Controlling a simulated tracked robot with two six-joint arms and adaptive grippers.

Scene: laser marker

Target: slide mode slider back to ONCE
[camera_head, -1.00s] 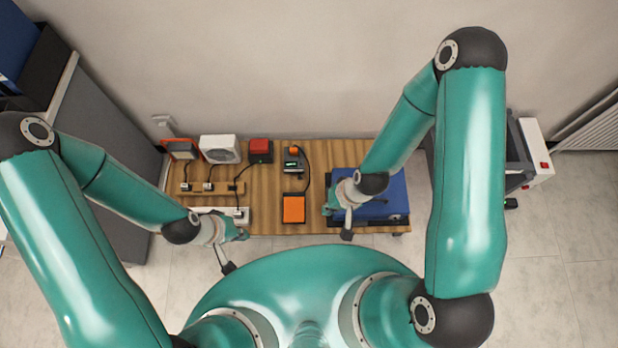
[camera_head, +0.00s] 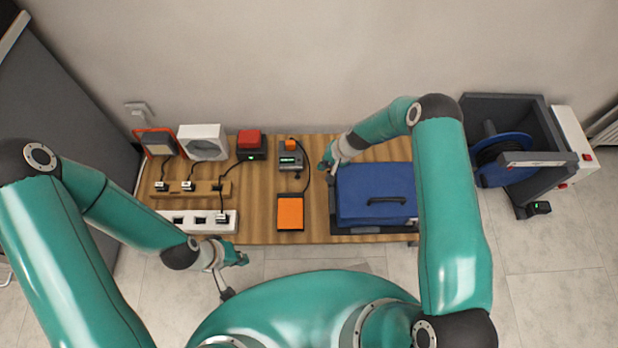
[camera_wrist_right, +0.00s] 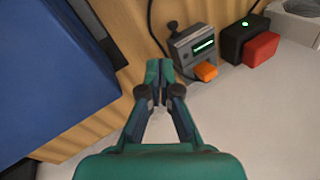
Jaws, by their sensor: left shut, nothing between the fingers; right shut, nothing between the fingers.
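A small grey device (camera_head: 290,160) with a lit green display stands near the back of the wooden table, with an orange part (camera_head: 291,145) at its back edge. In the right wrist view the device (camera_wrist_right: 194,45) shows a dark knob (camera_wrist_right: 173,26) on one side and the orange part (camera_wrist_right: 206,71) on the other. I cannot make out slider markings or an ONCE label. My right gripper (camera_head: 328,164) is shut and empty, to the right of the device and apart from it; its fingertips (camera_wrist_right: 160,70) show in the wrist view. My left gripper (camera_head: 242,259) is shut and empty at the table's front edge.
A blue lidded case (camera_head: 375,188) stands right of the device, close to my right gripper. An orange pad (camera_head: 290,212) lies in front of the device. A red button box (camera_head: 250,143), white fan-like box (camera_head: 203,141) and power strip (camera_head: 180,219) are on the left.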

